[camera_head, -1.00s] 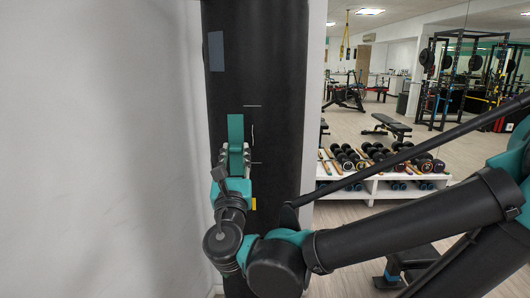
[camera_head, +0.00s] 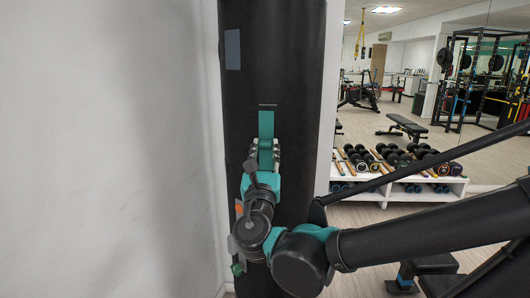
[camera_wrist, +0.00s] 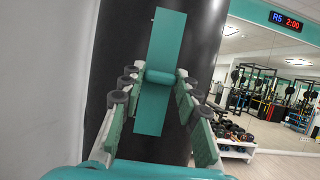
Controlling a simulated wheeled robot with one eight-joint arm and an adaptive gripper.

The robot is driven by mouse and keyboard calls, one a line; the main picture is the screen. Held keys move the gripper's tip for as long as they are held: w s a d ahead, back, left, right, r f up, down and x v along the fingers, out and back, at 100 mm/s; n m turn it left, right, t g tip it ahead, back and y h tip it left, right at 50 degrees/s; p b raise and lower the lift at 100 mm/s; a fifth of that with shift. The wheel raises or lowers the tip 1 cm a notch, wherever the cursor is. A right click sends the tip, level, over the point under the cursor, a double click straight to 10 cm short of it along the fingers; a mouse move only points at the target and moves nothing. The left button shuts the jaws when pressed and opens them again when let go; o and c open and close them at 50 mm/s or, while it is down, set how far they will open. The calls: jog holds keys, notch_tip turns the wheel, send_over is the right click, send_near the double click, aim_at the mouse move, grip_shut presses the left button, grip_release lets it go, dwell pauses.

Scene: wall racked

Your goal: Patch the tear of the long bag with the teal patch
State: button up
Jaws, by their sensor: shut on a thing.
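The long bag (camera_head: 295,60) is tall and black and hangs upright beside the wall; it also fills the middle of the wrist view (camera_wrist: 200,40). The teal patch (camera_head: 266,125) is a narrow upright strip in front of the bag. In the wrist view the patch (camera_wrist: 166,35) has a teal crosspiece between my fingers. My gripper (camera_head: 264,150) is shut on it, with a finger on each side (camera_wrist: 158,85). One short pale line (camera_head: 268,105) shows on the bag just above the patch. The tear is hidden behind patch and gripper. I cannot tell whether the patch touches the bag.
A grey-blue rectangle (camera_head: 232,49) is on the bag's upper left. A white wall (camera_head: 110,150) stands close on the left. A dumbbell rack (camera_head: 400,182) and a bench (camera_head: 402,127) are to the right, with open floor behind.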

jog(key=shift+w+d, duration=0.1)
jog(key=shift+w, duration=2.8)
jog(key=shift+w, duration=0.15)
jog(key=o, duration=1)
jog(key=shift+v, duration=6.05)
jog(key=shift+f, duration=0.1)
